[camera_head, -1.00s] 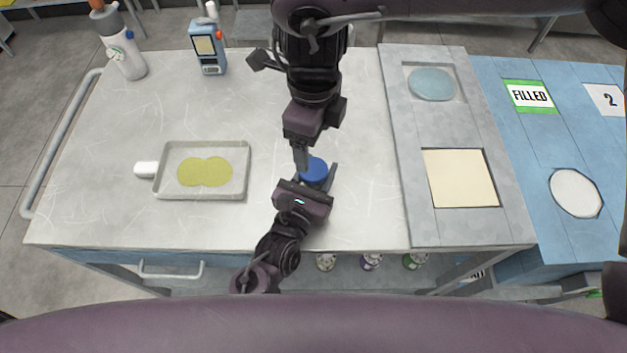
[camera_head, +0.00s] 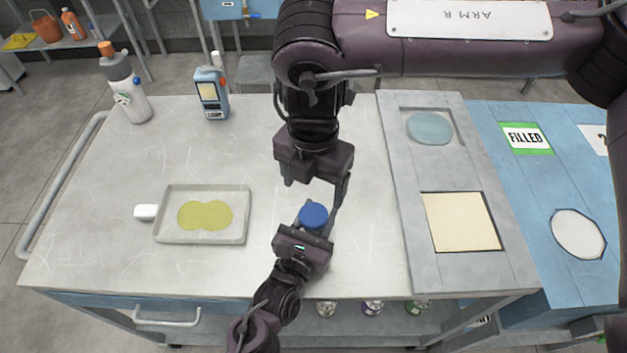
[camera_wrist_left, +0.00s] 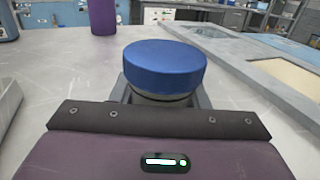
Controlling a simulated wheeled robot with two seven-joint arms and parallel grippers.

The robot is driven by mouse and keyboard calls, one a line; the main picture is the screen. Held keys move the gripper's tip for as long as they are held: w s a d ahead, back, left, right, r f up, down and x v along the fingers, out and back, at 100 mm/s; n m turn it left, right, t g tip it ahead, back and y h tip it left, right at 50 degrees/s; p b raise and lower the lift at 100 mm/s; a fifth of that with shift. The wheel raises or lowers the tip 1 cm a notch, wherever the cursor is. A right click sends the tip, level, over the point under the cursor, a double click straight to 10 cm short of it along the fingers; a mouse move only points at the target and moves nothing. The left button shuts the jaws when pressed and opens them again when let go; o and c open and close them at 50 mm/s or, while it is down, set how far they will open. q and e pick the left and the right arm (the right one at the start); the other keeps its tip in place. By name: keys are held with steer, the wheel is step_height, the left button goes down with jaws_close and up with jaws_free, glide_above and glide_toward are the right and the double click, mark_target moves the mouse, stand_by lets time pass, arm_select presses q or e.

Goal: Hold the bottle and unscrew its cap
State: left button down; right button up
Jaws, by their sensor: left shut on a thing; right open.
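The bottle's round blue cap (camera_head: 313,215) shows at the front middle of the table. It also shows in the left wrist view (camera_wrist_left: 164,67), seated on top of the bottle, whose body is mostly hidden by my left gripper. My left gripper (camera_head: 314,222) is shut on the bottle just below the cap. My right gripper (camera_head: 316,190) comes down from above and behind. It is open, its fingers apart, with nothing between them.
A tray (camera_head: 160,238) with a yellow-green patch lies to the left. A spray bottle (camera_head: 130,95) and a blue handheld device (camera_head: 212,95) stand at the back left. A grey panel (camera_head: 455,270) with recesses lies on the right. The table between tray and cap is clear.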

mark_target(314, 214)
steer(key=m, duration=0.4)
steer(key=shift+m, duration=0.4)
steer(key=m, duration=0.6)
steer(key=shift+m, duration=0.3)
steer(key=m, duration=0.4)
arm_select(q)
steer(key=shift+f, duration=0.1)
arm_select(e)
steer(key=m, duration=0.5)
steer(key=shift+f+m, duration=0.4)
steer(key=shift+m, duration=0.1)
steer(key=shift+f, duration=3.6)
